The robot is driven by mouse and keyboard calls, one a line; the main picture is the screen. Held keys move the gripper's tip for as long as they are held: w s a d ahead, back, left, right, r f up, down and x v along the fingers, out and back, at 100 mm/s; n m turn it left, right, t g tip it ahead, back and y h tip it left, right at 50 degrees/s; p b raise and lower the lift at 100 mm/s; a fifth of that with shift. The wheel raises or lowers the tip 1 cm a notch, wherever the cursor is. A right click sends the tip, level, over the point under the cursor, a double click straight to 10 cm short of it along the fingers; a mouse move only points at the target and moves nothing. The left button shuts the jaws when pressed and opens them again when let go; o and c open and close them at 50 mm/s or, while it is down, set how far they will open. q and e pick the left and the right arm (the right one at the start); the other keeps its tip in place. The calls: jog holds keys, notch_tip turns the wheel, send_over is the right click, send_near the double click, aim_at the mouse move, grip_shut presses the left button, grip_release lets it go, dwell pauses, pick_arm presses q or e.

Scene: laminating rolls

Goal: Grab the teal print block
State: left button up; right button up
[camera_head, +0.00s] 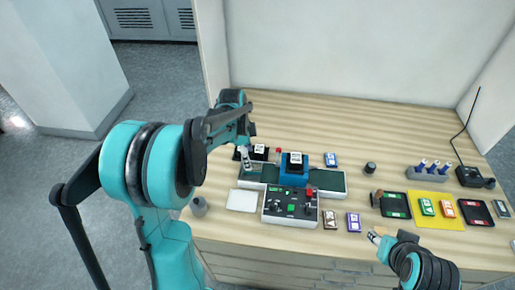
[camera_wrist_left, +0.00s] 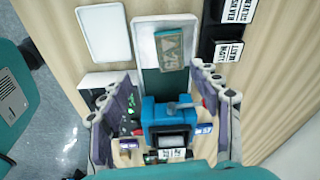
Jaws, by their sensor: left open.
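A grey-teal block with pale raised lettering (camera_wrist_left: 171,46) lies on the dark green bed of a white-framed laminating machine (camera_wrist_left: 147,70) in the left wrist view. I take it as the teal print block. In the head view I cannot make it out clearly near my left gripper. My left gripper (camera_head: 245,160) is above the left end of the machine; its fingers (camera_wrist_left: 163,78) are open, apart from the block and with nothing between them. My right gripper (camera_head: 376,238) is at the table's front right; its jaw state is unclear.
A blue roller unit (camera_head: 294,160) straddles the bed, with a control panel (camera_head: 290,207) in front. A white plate (camera_head: 242,201) lies to the left. Black labelled boxes (camera_wrist_left: 229,50) stand beside the bed. A yellow mat (camera_head: 436,210) with coloured blocks is at the right.

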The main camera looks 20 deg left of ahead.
pick_arm(q)
jog(key=shift+w+a+m, duration=0.25)
jog(key=shift+w+m, duration=0.05)
jog(key=shift+w, duration=0.15)
jog(key=shift+w+f, duration=0.1)
jog(key=shift+f, duration=0.15)
notch_tip(320, 180, down, 2)
jog(key=f, duration=0.2)
jog(key=w+f+b, duration=0.1)
jog(key=f, duration=0.2)
jog(key=shift+w+d+f, duration=0.15)
jog(key=shift+d+f, duration=0.15)
jog(key=shift+d, duration=0.05)
pick_arm(e)
jog(key=shift+w+f, duration=0.1)
jog(key=shift+f, duration=0.25)
pick_arm(q)
jog(key=shift+r, duration=0.1)
jog(key=c, duration=1.2)
